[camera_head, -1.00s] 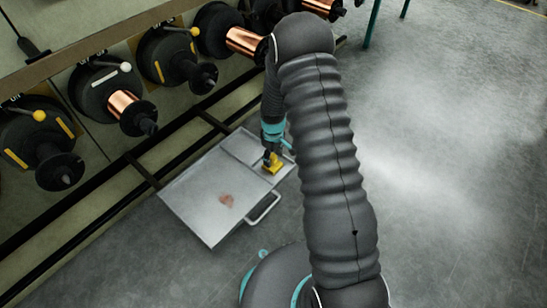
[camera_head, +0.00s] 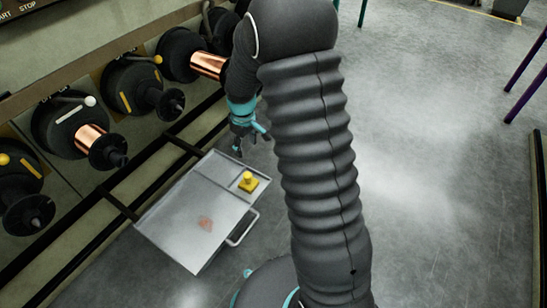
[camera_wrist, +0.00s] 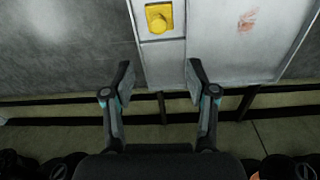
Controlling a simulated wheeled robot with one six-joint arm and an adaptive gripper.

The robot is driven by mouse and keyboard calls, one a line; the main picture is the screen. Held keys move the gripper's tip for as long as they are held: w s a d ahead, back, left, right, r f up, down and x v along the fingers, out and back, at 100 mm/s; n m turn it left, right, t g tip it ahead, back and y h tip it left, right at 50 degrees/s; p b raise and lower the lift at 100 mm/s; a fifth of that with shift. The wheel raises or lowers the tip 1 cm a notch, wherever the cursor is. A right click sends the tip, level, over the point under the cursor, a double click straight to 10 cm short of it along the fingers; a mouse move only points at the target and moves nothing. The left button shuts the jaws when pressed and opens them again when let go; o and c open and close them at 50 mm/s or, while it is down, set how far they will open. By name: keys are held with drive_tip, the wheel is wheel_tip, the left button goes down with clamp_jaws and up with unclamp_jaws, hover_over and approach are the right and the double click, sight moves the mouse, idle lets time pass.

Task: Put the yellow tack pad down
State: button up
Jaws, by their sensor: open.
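The yellow tack pad (camera_head: 247,182) sits on the grey metal tray cart (camera_head: 183,228), in a small compartment at its far right end. It has a square base and a raised knob. In the wrist view the pad (camera_wrist: 159,17) lies at the top, beyond my fingertips and apart from them. My gripper (camera_wrist: 158,78) is open and empty. In the head view my gripper (camera_head: 237,148) is raised above and beyond the far end of the cart, clear of the pad.
A reddish smudge (camera_head: 205,223) marks the large tray area. A rack of spools stands along the left, some with copper wire (camera_head: 208,64). Dark rails (camera_head: 120,205) run behind the cart. Open grey floor (camera_head: 430,180) lies to the right.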

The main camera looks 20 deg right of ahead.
drive_tip(key=s+r+m+t, duration=0.1)
drive_tip(key=s+r, duration=0.2)
drive_tip(key=r, duration=0.3)
drive_tip(key=s+r+m+t, duration=0.1)
drive_tip(key=s+r, duration=0.3)
drive_tip(key=r, duration=0.3)
drive_tip(key=s+r+m+t, duration=0.1)
drive_tip(key=s+r, duration=0.4)
drive_tip(key=s, duration=0.6)
drive_tip(key=s+r+m+t, duration=0.2)
drive_tip(key=s+r, duration=0.4)
drive_tip(key=s, duration=0.4)
drive_tip(key=shift+s+r+m, duration=0.2)
drive_tip(key=shift+s+m, duration=0.15)
drive_tip(key=shift+m, duration=0.35)
wheel_tip(320, 180, up, 5)
drive_tip(key=p, duration=0.5)
drive_tip(key=shift+r, duration=0.15)
drive_tip(key=shift+c, duration=0.3)
